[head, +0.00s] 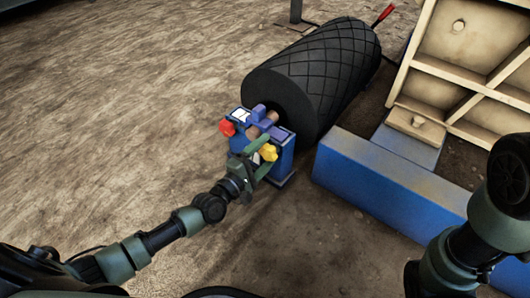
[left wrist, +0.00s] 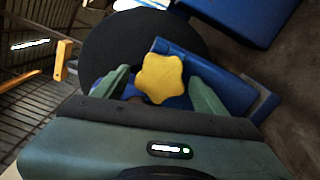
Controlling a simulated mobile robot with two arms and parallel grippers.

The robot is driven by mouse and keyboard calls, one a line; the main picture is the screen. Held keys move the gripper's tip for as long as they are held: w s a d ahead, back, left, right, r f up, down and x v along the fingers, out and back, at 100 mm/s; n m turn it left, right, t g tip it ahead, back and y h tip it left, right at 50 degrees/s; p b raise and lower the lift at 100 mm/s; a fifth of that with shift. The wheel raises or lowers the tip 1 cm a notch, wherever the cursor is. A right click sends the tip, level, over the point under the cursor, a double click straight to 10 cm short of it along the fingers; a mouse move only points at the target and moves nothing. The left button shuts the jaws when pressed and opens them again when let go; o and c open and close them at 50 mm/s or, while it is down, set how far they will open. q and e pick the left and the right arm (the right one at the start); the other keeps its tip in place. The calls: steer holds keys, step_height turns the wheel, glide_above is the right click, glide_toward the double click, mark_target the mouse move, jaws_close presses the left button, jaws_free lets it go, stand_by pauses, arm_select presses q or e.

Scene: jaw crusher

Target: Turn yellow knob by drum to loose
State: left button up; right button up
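The yellow lobed knob (head: 268,152) sits on the near right side of the blue bracket (head: 284,160) at the drum's near end. The black drum (head: 318,78) has a diamond-patterned surface. My left gripper (head: 259,156) is right at the knob. In the left wrist view the yellow knob (left wrist: 162,78) shows between the two green fingers of the left gripper (left wrist: 159,73), with a gap on either side. These fingers are open and hold nothing. Whether the knob is level with the fingertips or just beyond them, I cannot tell. My right gripper is out of view.
A red knob (head: 227,128) sits on the bracket's left side. A blue beam (head: 385,185) and a cream ribbed frame (head: 470,45) stand to the right of the drum. The brown ground (head: 120,110) on the left is clear.

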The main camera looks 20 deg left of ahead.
arm_select(q)
steer(key=p+v, duration=0.3)
steer(key=v, duration=0.5)
steer(key=shift+w, duration=0.1)
stand_by(0.4)
